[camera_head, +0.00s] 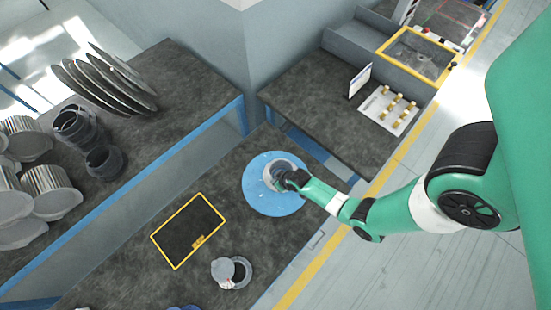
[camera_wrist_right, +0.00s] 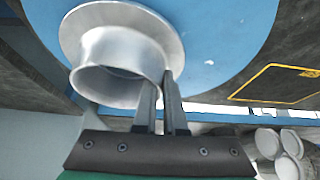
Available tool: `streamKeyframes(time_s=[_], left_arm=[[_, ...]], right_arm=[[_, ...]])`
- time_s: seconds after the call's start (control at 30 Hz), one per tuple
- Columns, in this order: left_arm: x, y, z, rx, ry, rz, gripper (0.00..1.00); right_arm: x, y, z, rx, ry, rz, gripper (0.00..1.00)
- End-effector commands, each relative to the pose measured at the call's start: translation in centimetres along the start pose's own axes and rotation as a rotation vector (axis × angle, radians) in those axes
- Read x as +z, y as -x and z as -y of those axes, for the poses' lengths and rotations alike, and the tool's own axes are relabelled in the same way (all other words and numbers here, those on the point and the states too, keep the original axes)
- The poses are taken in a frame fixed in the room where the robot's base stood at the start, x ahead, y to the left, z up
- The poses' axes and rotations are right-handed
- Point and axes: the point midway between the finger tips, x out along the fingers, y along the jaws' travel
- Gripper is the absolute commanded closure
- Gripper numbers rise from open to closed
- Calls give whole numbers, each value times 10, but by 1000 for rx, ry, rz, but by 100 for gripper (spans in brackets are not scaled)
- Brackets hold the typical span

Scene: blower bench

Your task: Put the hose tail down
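The hose tail (camera_wrist_right: 125,55) is a silver-grey metal tube with a wide flange. In the right wrist view its open end faces me and its flange is against or just over the blue round plate (camera_wrist_right: 225,40). In the head view the hose tail (camera_head: 280,172) is on or over the blue plate (camera_head: 262,205), partly hidden by my right gripper (camera_head: 285,182). My right gripper (camera_wrist_right: 162,82) has its two narrow fingers close together at the tube's rim, with the wall apparently between them. I cannot tell if the flange touches the plate. My left gripper is not in view.
A yellow-edged dark mat (camera_head: 185,232) lies left of the plate. A grey flanged part (camera_head: 232,272) stands nearer the front. Discs (camera_head: 105,85), dark cuffs (camera_head: 103,162) and ribbed cylinders (camera_head: 48,190) fill the left bench. A white tray with brass fittings (camera_head: 388,110) stands at the back.

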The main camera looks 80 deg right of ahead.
Motion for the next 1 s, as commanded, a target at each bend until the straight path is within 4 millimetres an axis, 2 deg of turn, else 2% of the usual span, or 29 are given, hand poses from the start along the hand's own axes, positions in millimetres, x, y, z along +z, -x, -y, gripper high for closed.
streamKeyframes(time_s=[0.03, 0.13, 0.17, 0.4, 0.53, 0.67, 0.8, 1.0], left_arm=[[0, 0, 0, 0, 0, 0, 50], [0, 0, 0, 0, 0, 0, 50], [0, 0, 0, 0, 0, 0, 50], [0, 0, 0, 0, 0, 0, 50], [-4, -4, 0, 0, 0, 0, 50], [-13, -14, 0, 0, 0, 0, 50], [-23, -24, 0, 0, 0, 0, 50], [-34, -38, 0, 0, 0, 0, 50]], right_arm=[[1, 0, 0, 0, 0, 1, 83], [1, 0, 0, 0, 0, 2, 65], [1, 0, 0, 0, 0, 2, 62], [0, 0, 0, 0, 0, 1, 62], [-1, 8, 0, 0, 0, 1, 62], [-2, 33, 0, 0, 0, 2, 62], [-3, 69, 0, 0, 0, 0, 62], [-3, 112, 0, 0, 0, 2, 62]])
